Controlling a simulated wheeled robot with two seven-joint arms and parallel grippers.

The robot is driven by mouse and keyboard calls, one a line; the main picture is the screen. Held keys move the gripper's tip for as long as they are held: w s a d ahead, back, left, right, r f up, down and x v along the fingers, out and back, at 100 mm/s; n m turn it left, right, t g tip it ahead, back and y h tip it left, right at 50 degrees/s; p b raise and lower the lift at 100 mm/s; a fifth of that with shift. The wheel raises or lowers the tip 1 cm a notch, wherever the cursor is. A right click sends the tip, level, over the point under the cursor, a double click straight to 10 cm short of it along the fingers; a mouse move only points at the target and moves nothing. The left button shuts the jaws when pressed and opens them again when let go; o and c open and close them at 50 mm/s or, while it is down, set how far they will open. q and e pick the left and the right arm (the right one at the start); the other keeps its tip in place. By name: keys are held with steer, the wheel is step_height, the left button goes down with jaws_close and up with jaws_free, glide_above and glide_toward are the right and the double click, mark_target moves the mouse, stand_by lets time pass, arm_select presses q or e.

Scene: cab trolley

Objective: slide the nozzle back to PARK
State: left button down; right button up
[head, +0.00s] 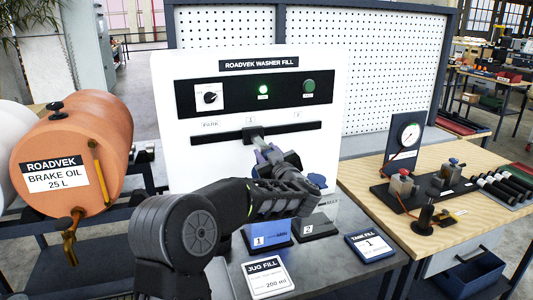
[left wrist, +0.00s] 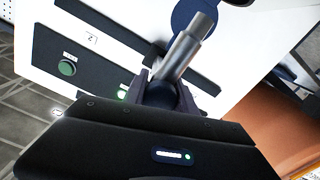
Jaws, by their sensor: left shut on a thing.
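The white washer fill panel (head: 330,80) has a dark horizontal rail (head: 215,136) with a PARK label (head: 210,124) above its left part. Two more labels stand further right, at the middle and near the right end. The arm hides part of the nozzle in the head view. My right gripper is not in view.
Below stand a blue base marked 1 (head: 258,240), a dark base marked 2 (head: 318,228) and two cards, JUG FILL (head: 268,278) and TANK FILL (head: 371,246). An orange brake oil drum (head: 70,150) is at the left. A wooden bench (head: 430,240) with a gauge is at the right.

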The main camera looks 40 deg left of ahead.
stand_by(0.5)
arm_select(q)
steer(key=s+a+b, duration=0.3)
steer(key=s+a, duration=0.4)
steer(key=s, duration=0.4)
steer(key=shift+a, duration=0.35)
steer(key=c, duration=1)
jaws_free()
steer(key=shift+s, duration=0.1)
